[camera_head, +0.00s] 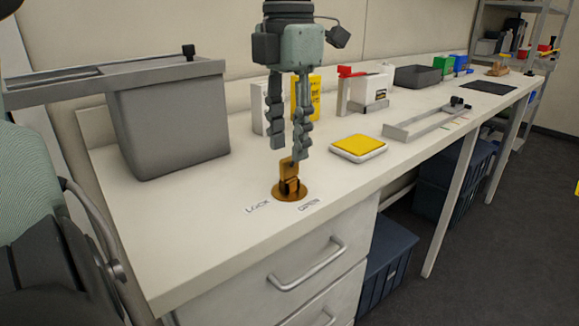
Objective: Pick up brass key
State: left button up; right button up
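The brass key (289,168) stands upright on a round brass lock plate (291,192) set in the white worktop. Labels reading LOCK (257,208) and OPEN (308,206) lie on either side in front of it. My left gripper (289,152) points straight down just above the key, with its two fingers apart. The top of the key shows just below and between the fingertips. I cannot tell whether the right finger touches it. Nothing is held. My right gripper is not in view.
A grey bin (170,130) stands at the left under a metal rail. A yellow-topped white device (358,147) is right of the key, and a grey slide fixture (428,122) lies farther right. White boxes stand behind the gripper. The worktop in front of the bin is clear.

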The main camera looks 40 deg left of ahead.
aim_at(289, 157)
pick_arm(q)
jog(key=shift+w+f, duration=0.15)
jog(key=shift+f, duration=1.75)
grip_shut()
